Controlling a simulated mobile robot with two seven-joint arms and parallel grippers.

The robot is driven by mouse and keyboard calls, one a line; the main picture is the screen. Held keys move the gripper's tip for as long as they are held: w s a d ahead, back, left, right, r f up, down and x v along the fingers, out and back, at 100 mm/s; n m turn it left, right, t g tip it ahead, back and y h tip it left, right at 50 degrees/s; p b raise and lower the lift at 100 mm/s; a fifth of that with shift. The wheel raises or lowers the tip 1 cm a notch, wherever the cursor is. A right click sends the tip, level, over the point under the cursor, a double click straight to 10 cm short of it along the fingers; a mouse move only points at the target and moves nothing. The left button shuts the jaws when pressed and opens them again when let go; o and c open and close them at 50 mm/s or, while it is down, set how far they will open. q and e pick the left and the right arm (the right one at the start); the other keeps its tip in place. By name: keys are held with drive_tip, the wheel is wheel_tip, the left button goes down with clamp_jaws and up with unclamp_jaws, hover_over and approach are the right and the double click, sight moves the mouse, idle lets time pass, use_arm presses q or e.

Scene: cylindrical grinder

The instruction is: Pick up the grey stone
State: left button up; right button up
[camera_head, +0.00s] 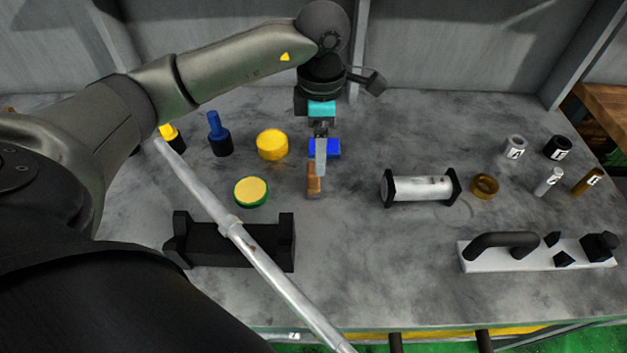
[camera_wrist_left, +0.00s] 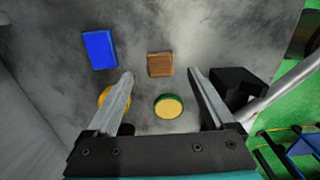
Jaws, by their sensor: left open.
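My left gripper (camera_head: 320,168) hangs over the middle of the table, fingers pointing down. In the left wrist view the gripper (camera_wrist_left: 161,76) is open, with nothing held between its fingers. A brown block (camera_head: 313,183) lies just below the fingertips; in the wrist view this block (camera_wrist_left: 160,64) shows between and slightly beyond them. A blue block (camera_head: 326,148) is partly hidden behind the gripper; it also shows in the wrist view (camera_wrist_left: 99,50). I cannot clearly identify a grey stone. A grey cylinder with black end plates (camera_head: 424,188) lies to the right. My right gripper is not in view.
A yellow cylinder (camera_head: 271,145) and a green-rimmed yellow disc (camera_head: 251,191) stand left of the gripper. A black cradle (camera_head: 265,247) lies under a long metal rod (camera_head: 262,262). A white plate with black parts (camera_head: 540,257) is at right. The table's front middle is clear.

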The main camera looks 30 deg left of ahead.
sight(314, 167)
use_arm(q)
drive_tip(key=shift+f, duration=0.85)
drive_tip(key=f, duration=0.3)
drive_tip(key=a+f+b, duration=0.1)
drive_tip(key=f, duration=0.1)
drive_tip(key=shift+s, duration=0.3)
drive_tip(key=shift+f, duration=0.15)
clamp_jaws()
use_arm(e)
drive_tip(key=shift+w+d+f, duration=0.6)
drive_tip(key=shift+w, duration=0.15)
